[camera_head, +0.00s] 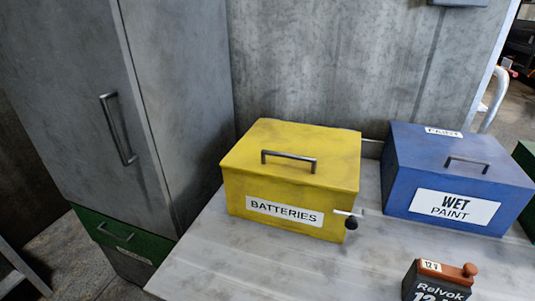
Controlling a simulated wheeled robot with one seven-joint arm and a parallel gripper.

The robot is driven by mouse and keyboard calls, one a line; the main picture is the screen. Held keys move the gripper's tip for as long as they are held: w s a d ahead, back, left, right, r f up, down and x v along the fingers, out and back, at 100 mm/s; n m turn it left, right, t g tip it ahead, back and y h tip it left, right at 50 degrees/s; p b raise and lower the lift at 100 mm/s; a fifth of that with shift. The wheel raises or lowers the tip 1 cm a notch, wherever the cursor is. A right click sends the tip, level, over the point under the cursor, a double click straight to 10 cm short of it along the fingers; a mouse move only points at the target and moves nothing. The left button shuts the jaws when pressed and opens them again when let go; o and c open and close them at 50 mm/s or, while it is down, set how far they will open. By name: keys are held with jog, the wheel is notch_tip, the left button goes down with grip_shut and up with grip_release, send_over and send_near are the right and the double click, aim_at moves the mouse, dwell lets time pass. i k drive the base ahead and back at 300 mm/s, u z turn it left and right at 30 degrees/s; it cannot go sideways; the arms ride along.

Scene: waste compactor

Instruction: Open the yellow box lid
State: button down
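The yellow box (238,190) stands on the grey table near the concrete wall, with a "BATTERIES" label on its front. Its yellow lid (295,140) is shut and has a dark bar handle (289,159) on top, towards the front edge. A small white rod with a dark round end (351,222) shows at the box's front right corner; I cannot tell what it is. My gripper is not in view.
A blue box (400,195) labelled "WET PAINT" stands to the right. A dark battery (436,283) with an orange terminal stands at the front right. A tall grey cabinet (75,70) is on the left. The table (250,265) is clear in front of the yellow box.

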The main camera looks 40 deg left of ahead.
aim_at(310, 155)
jog(key=u, duration=0.6)
jog(key=k, duration=0.8)
jog(key=u, duration=0.8)
jog(key=k, duration=0.35)
jog(key=u, duration=0.25)
jog(key=i, duration=0.7)
jog(key=z, duration=0.45)
jog(key=k, duration=0.55)
jog(key=u, duration=0.35)
jog(key=i, duration=1.2)
jog(key=z, duration=0.5)
